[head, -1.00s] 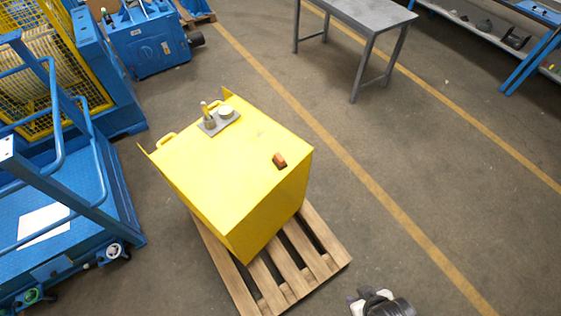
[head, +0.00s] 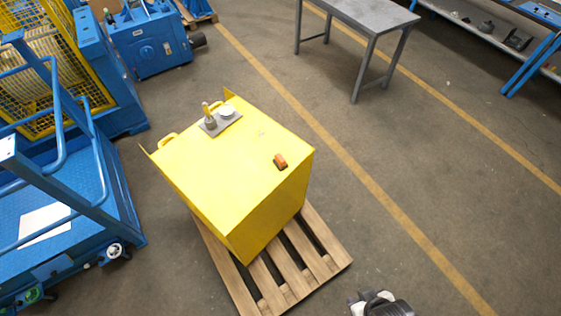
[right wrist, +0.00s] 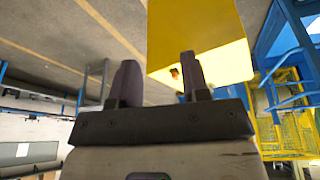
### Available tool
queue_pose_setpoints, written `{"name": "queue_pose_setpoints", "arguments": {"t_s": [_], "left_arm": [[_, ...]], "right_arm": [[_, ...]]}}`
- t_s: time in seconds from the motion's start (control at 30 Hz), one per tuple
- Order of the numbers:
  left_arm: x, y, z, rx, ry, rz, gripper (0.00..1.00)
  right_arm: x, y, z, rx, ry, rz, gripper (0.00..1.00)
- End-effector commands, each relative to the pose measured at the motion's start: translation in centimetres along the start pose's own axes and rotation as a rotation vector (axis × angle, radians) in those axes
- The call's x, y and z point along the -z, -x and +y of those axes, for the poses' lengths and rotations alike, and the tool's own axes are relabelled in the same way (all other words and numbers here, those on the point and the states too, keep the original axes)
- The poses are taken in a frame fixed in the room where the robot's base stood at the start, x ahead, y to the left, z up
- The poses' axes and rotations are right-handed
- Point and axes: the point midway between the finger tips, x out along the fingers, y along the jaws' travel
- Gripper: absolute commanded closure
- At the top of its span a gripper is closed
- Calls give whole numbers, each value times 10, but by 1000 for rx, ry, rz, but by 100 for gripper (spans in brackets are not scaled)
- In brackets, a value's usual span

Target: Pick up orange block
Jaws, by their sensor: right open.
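The orange block (head: 280,161) lies on top of the yellow cabinet (head: 225,175), near its right edge. In the right wrist view the orange block (right wrist: 175,73) shows small on the yellow cabinet (right wrist: 195,35), between my fingers and close to one of them. My right gripper (right wrist: 158,80) is open and empty, well away from the block. In the head view my right gripper (head: 358,304) is at the bottom edge, right of the pallet, partly cut off. My left gripper is not in view.
The yellow cabinet stands on a wooden pallet (head: 243,288). A grey plate (head: 220,122) with fittings sits at the cabinet's far end. A blue platform with rails (head: 85,225) stands at left. A grey table (head: 365,20) stands at the back. Floor right of the cabinet is clear.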

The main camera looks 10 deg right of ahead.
Motion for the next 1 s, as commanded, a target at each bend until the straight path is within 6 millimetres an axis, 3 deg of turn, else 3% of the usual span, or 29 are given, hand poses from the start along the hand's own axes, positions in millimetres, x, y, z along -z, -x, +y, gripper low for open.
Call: {"name": "queue_pose_setpoints", "arguments": {"t_s": [0.33, 0.57, 0.77, 0.87, 1.0], "left_arm": [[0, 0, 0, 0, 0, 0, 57], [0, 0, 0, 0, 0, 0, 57], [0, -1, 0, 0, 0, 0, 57], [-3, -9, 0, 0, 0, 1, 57], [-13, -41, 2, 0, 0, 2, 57]], "right_arm": [[0, 0, 0, 0, 0, 0, 57], [0, 0, 0, 0, 0, 0, 36], [1, 0, 0, 0, -1, 4, 36], [9, -7, 1, -3, -1, 27, 36], [40, -32, 11, -29, 11, 121, 36]]}}
